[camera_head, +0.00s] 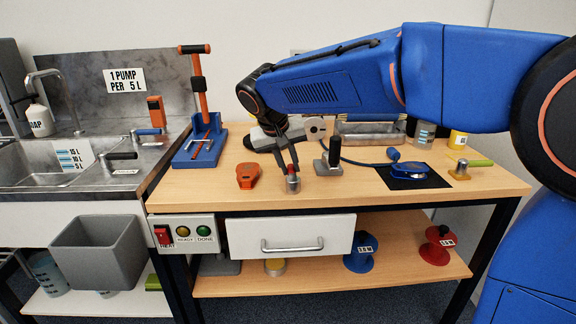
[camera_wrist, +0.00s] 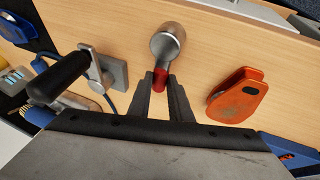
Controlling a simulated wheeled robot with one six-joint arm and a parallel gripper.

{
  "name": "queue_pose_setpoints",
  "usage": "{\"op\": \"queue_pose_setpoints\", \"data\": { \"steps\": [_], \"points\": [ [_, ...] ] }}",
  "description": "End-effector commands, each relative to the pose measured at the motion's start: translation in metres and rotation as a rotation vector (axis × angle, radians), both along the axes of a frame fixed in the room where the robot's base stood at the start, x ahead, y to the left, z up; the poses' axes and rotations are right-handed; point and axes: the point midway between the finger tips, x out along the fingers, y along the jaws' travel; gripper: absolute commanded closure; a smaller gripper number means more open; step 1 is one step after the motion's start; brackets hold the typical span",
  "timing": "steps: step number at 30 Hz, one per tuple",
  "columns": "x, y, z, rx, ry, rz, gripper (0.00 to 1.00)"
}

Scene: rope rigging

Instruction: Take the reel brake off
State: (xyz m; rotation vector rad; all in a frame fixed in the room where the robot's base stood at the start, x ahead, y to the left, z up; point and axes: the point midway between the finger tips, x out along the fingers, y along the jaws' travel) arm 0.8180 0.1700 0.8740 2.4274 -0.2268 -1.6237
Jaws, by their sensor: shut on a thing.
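My gripper (camera_head: 289,173) is low over the front of the wooden bench, with its fingers shut on the red end of a small silver metal piece (camera_head: 293,185). In the wrist view the red end is between the fingertips (camera_wrist: 161,84), and the rounded silver body (camera_wrist: 169,40) extends beyond them. A black-handled lever on a grey base (camera_head: 328,163) stands just right of the gripper, apart from it; the wrist view shows its black grip (camera_wrist: 58,78) on the left. No part is labelled as the reel brake, so I cannot tell which one it is.
An orange clip-like object (camera_head: 249,176) lies left of the gripper. A blue device (camera_head: 410,170) with a cable sits on a black mat at right, near a green-handled valve (camera_head: 474,164). A blue stand (camera_head: 201,140) is at left. Blue and red reels (camera_head: 436,247) stand on the shelf below.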

Motion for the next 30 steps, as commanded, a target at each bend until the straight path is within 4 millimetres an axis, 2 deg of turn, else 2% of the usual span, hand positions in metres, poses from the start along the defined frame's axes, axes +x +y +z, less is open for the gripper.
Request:
{"op": "queue_pose_setpoints", "data": {
  "steps": [11, 12, 14, 24, 30],
  "points": [
    [0.0, -0.001, 0.0, 0.0, 0.0, -0.007, 1.0],
    [0.0, -0.001, 0.0, 0.0, 0.0, -0.007, 0.77],
    [0.0, -0.001, 0.0, 0.0, 0.0, -0.007, 0.63],
    [-0.001, 0.0, 0.002, 0.0, 0.0, -0.005, 0.63],
    [-0.008, 0.006, 0.021, 0.002, -0.002, -0.004, 0.63]
  ]
}}
